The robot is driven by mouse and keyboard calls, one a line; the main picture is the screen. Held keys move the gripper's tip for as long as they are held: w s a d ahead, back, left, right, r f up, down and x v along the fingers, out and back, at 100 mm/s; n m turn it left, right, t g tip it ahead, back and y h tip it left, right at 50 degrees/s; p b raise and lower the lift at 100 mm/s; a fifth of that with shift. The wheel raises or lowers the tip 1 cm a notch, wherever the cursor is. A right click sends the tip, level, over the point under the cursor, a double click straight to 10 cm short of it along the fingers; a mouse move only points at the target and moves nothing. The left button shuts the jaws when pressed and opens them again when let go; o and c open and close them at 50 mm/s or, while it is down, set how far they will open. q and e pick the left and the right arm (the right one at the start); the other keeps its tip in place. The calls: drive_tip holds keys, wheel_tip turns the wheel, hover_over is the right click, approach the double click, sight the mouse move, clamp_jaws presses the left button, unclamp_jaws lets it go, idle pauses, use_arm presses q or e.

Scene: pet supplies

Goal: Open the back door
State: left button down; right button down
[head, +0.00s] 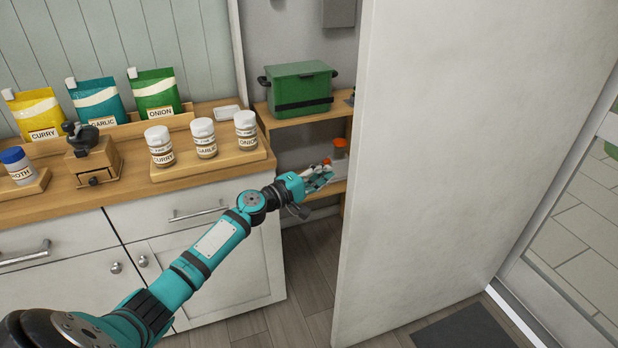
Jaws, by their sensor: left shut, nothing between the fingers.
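A tall plain white panel (455,170) stands upright right of centre, its near edge facing me; I cannot tell whether it is a door leaf or a partition. Right of it is a white-framed glazed door or opening (592,165) with pale paving beyond; no handle shows on either. My left gripper (320,180) is shut and empty, just left of the panel's edge and in front of a low wooden shelf. A small gap seems to lie between it and the panel, but I cannot tell for sure. My right gripper is out of view.
A counter (120,185) with spice jars, pouches and a grinder stands at left, under my left arm. A green box (300,88) sits on the shelf unit (328,117) behind the gripper. A dark mat (462,328) lies by the threshold. Wood floor is clear between counter and panel.

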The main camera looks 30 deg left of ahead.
use_arm(q)
drive_tip(key=d+p, duration=0.2)
drive_tip(key=d, duration=0.2)
drive_tip(key=shift+s, duration=0.15)
idle(0.4)
